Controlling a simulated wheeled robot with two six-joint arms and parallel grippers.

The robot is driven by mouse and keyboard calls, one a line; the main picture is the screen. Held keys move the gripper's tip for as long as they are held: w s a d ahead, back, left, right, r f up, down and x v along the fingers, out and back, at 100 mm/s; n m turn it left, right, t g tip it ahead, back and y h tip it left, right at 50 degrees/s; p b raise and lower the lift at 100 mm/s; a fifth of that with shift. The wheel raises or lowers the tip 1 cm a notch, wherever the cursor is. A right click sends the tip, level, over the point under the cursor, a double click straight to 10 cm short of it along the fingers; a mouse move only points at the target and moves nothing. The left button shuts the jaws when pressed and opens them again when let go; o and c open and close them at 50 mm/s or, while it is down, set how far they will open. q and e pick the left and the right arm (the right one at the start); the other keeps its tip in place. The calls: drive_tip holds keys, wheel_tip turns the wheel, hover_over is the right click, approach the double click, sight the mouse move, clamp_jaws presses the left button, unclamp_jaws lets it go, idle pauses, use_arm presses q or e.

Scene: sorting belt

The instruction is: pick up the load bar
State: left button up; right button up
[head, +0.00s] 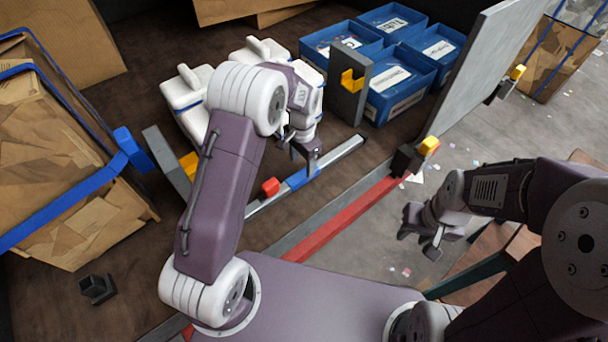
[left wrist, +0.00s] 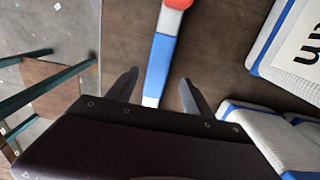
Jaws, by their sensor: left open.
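The load bar (head: 343,151) is a long silver bar with a blue grip band and a red block on it. It lies diagonally on the brown surface. My left gripper (head: 303,160) is open just above the blue band. In the left wrist view the load bar (left wrist: 160,62) shows its blue band and red block, and it runs between the two spread fingers of my left gripper (left wrist: 159,77). I cannot tell the height gap. My left arm partly hides the area left of the bar. My right gripper (head: 422,232) is open and empty, off to the right.
Blue bins (head: 398,100) with labelled packets stand behind the bar. A grey post with a yellow hook (head: 352,80) stands near its far end. White cases (head: 187,88) lie behind my left arm. A red edge strip (head: 340,216) runs in front. A cardboard-filled cage (head: 60,150) stands left.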

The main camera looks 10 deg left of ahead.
sight(303, 173)
use_arm(q)
drive_tip(key=shift+w+f, duration=0.15)
drive_tip(key=shift+f, duration=0.1)
drive_tip(key=f+p, duration=0.1)
drive_tip(key=f, duration=0.1)
drive_tip(key=s+f+p, duration=0.1)
drive_tip(key=shift+s+f, duration=0.1)
drive_tip(key=shift+f, duration=0.55)
drive_tip(key=shift+w+d+f, duration=0.1)
drive_tip(key=shift+w+f, duration=0.05)
drive_tip(key=shift+w, duration=0.15)
drive_tip(key=c, duration=0.4)
clamp_jaws()
